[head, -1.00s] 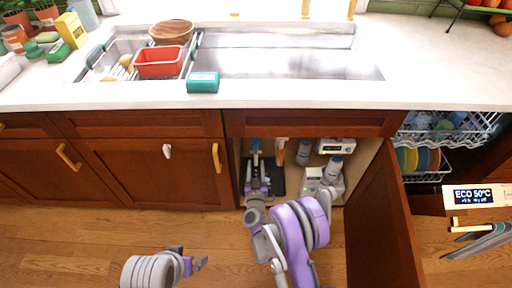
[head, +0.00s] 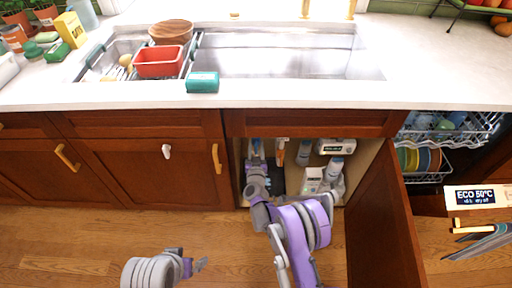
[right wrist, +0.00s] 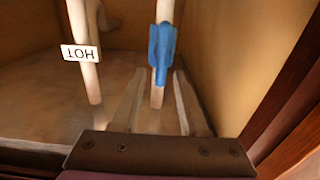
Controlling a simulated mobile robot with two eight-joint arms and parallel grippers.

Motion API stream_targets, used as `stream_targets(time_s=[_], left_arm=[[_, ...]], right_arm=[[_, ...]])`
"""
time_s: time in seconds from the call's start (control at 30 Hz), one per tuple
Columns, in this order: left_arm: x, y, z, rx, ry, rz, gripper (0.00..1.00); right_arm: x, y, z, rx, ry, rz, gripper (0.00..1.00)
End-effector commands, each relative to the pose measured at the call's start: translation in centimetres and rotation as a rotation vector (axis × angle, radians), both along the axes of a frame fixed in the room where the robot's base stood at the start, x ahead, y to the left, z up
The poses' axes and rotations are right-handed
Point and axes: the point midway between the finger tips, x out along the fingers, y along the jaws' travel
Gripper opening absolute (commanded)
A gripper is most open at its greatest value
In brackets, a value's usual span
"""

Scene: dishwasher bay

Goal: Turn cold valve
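The cold valve is a blue lever (right wrist: 162,50) on a white vertical pipe in the right wrist view. My right gripper (right wrist: 159,74) is open, with one finger on each side of the cold pipe, just by the lever's lower end in the picture. I cannot tell whether a finger touches the lever. My right arm reaches into the open cabinet and hides part of it in the head view. My left gripper (head: 200,265) is low over the floor, away from the cabinet; its opening is unclear.
A white pipe with an upside-down HOT label (right wrist: 80,53) stands left of the cold pipe in the right wrist view. Bottles (head: 333,168) stand right of my arm in the cabinet. The open cabinet door (head: 380,215) is farther right. The cabinet's side wall (right wrist: 240,60) is close.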

Motion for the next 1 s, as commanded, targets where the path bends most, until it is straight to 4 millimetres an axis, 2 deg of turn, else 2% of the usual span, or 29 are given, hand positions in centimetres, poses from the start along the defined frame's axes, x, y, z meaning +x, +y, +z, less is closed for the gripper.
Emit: stream_targets(time_s=[0.03, 0.2, 0.23, 0.67, 1.0], left_arm=[[0.0, 0.0, 0.0, 0.0, 0.0, 0.0, 1.0], [0.0, 0.0, 0.0, 0.0, 0.0, 0.0, 1.0], [0.0, 0.0, 0.0, 0.0, 0.0, 0.0, 1.0], [0.0, 0.0, -0.2, 0.0, 0.001, 0.0, 1.0], [0.2, 0.0, -1.6, 0.0, 0.005, 0.0, 1.0]], right_arm=[[0.0, 0.0, 0.0, 0.0, 0.0, 0.0, 0.32], [0.0, 0.0, 0.0, 0.0, 0.0, 0.0, 0.01], [0.0, 0.0, 0.0, 0.0, 0.0, 0.0, 0.0], [0.0, -0.1, -0.1, 0.019, 0.0, 0.0, 0.0], [0.0, -0.6, -0.3, 0.201, 0.001, -0.001, 0.0]])
